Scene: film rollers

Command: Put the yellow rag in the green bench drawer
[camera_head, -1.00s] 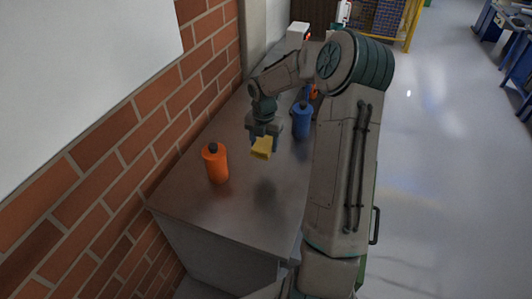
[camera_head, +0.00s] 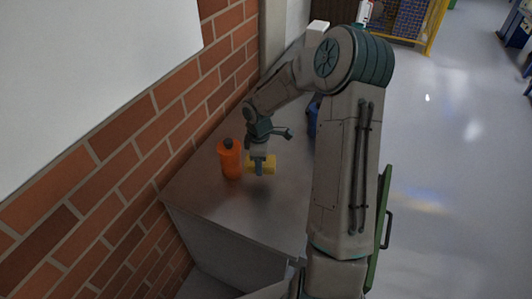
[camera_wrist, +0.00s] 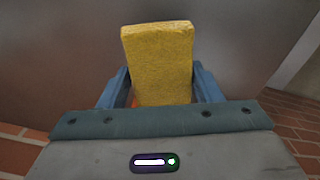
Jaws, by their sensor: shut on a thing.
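The yellow rag (camera_head: 262,163) is held between the fingers of my gripper (camera_head: 259,166), above the grey bench top (camera_head: 235,205). The wrist view shows the rag (camera_wrist: 158,60) upright as a block between the two blue fingers of my gripper (camera_wrist: 160,92). A green drawer front (camera_head: 379,222) with a dark handle (camera_head: 388,230) shows to the right of my arm. My arm hides the inside of the drawer and most of that side of the bench, so I cannot tell how far it is open.
An orange bottle (camera_head: 230,160) stands on the bench just left of my gripper. A blue bottle (camera_head: 312,118) is partly hidden behind my arm. A brick wall (camera_head: 120,160) borders the bench on the left. Open floor (camera_head: 450,200) lies to the right.

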